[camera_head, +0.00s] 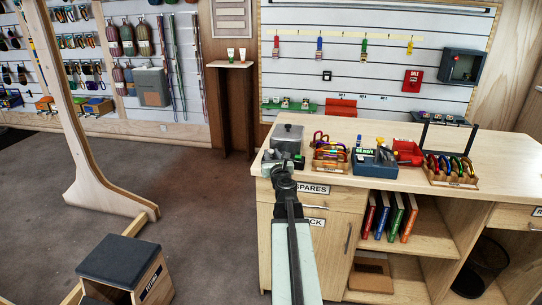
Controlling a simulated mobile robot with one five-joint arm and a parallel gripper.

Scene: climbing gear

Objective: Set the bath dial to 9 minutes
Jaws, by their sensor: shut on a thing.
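The grey bath (288,135), a box with a lid and a small knob on top, stands at the left end of the wooden workbench. My gripper (277,162) is at the front of the bath, at its lower left, at the end of my outstretched arm. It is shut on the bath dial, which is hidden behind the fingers. The dial's marks and pointer cannot be read at this size.
Right of the bath, the bench top (490,150) holds a rack of coloured carabiners (330,155), a blue box (372,162), a red bin (408,152) and another carabiner rack (450,168). Drawers and a shelf are below. A padded stool (113,259) stands at lower left; floor between is clear.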

